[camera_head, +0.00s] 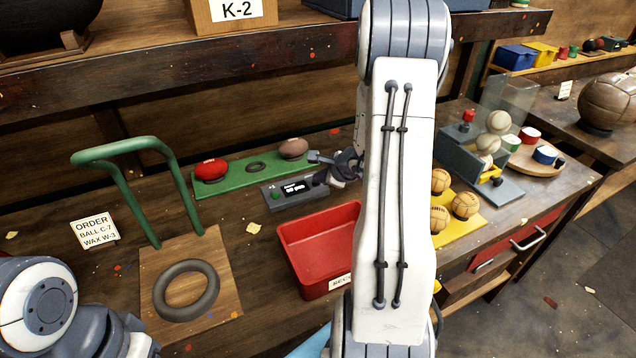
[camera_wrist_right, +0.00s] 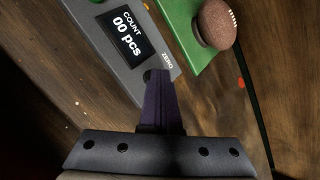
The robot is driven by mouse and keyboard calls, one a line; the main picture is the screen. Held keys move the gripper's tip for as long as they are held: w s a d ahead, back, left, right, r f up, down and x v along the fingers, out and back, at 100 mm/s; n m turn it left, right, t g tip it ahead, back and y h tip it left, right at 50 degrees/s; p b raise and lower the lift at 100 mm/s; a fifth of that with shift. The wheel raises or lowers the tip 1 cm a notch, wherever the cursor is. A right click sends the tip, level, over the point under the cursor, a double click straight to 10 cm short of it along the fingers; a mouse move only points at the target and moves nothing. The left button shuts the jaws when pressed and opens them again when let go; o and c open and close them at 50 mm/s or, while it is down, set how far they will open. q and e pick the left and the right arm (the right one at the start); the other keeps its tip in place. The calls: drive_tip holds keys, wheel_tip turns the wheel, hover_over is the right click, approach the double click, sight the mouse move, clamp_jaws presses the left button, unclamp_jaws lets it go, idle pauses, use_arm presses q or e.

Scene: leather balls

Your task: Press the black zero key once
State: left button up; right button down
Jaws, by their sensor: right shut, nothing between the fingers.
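The grey counter box (camera_head: 288,198) lies on the bench behind the red bin. In the right wrist view the counter box (camera_wrist_right: 108,55) has a dark display (camera_wrist_right: 127,34) reading "COUNT 00 pcs" and the label "ZERO" (camera_wrist_right: 167,60) at one end. My right gripper (camera_wrist_right: 157,75) is shut and empty, its fingertips at that end of the box, beside the label. The fingertips cover most of the black zero key, and I cannot tell whether they touch it. In the head view my right gripper (camera_head: 325,172) is at the box's right end. My left gripper is out of view.
A green board (camera_head: 225,186) with a red ball (camera_head: 210,169) and a brown ball (camera_head: 293,148) stands just behind the counter box. The red bin (camera_head: 318,277) is in front. A green tube frame (camera_head: 100,195) stands at left; a yellow tray (camera_head: 462,230) with balls is at right.

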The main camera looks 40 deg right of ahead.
sight(319, 186)
drive_tip(key=shift+r, duration=0.1)
drive_tip(key=shift+r+p, duration=0.4)
drive_tip(key=shift+r, duration=0.3)
drive_tip(key=shift+r, duration=0.15)
wheel_tip(319, 186, up, 5)
drive_tip(key=p, duration=0.3)
idle(0.9)
